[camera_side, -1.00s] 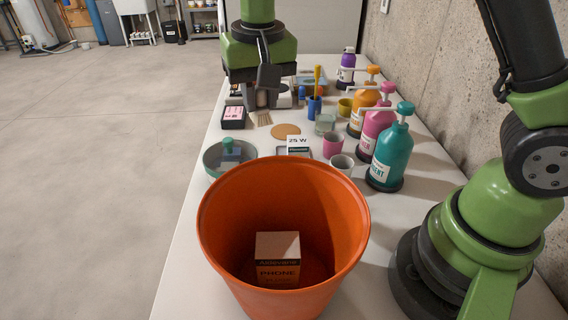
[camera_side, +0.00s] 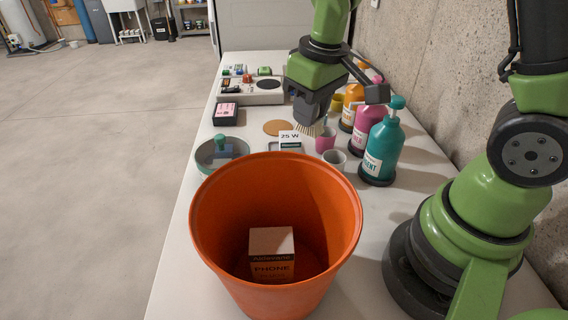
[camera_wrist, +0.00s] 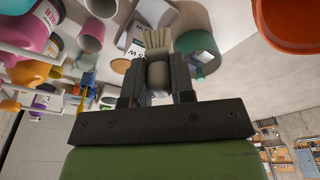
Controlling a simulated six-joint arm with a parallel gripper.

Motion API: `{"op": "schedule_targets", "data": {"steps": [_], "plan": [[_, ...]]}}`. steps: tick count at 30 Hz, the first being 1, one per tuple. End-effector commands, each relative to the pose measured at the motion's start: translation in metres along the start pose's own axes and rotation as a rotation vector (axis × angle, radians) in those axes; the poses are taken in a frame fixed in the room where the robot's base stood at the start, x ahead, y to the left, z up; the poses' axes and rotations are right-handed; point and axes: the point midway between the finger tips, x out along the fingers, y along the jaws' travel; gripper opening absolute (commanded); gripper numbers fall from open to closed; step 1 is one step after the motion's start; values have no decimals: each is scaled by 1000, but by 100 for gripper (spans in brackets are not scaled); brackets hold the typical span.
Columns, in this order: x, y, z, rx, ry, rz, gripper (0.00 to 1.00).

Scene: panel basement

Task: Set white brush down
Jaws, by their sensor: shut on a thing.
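The white brush (camera_side: 309,128) is in my gripper (camera_side: 306,116), bristles pointing down, above the table near the pink cup. In the wrist view its pale bristles (camera_wrist: 156,38) stick out beyond the fingertips. The brush's rounded grey body (camera_wrist: 158,74) sits between the two fingers of my gripper (camera_wrist: 159,80). In the side view the fingers hide most of the brush body. The bristles appear just behind the 25 W box (camera_side: 290,138); I cannot tell how high they are above the table.
An orange bucket (camera_side: 205,205) with a phone box (camera_side: 271,253) inside stands in front. A bowl (camera_side: 203,160) holding a blue stamp is left. A pink cup (camera_side: 326,142), white cup (camera_side: 334,161) and teal bottle (camera_side: 381,150) stand right. A cork disc (camera_side: 277,127) lies behind.

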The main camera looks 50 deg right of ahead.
Motion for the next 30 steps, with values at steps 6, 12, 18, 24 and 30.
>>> {"op": "schedule_targets", "data": {"steps": [6, 12, 18, 24, 30], "plan": [[0, 0, 0, 0, 0, 0, 0], [0, 0, 0, 0, 0, 0, 0], [3, 6, -13, 20, 1, 4, 0], [18, 33, -60, 105, -2, 18, 0], [43, 77, -106, 218, -6, 35, 0]]}}
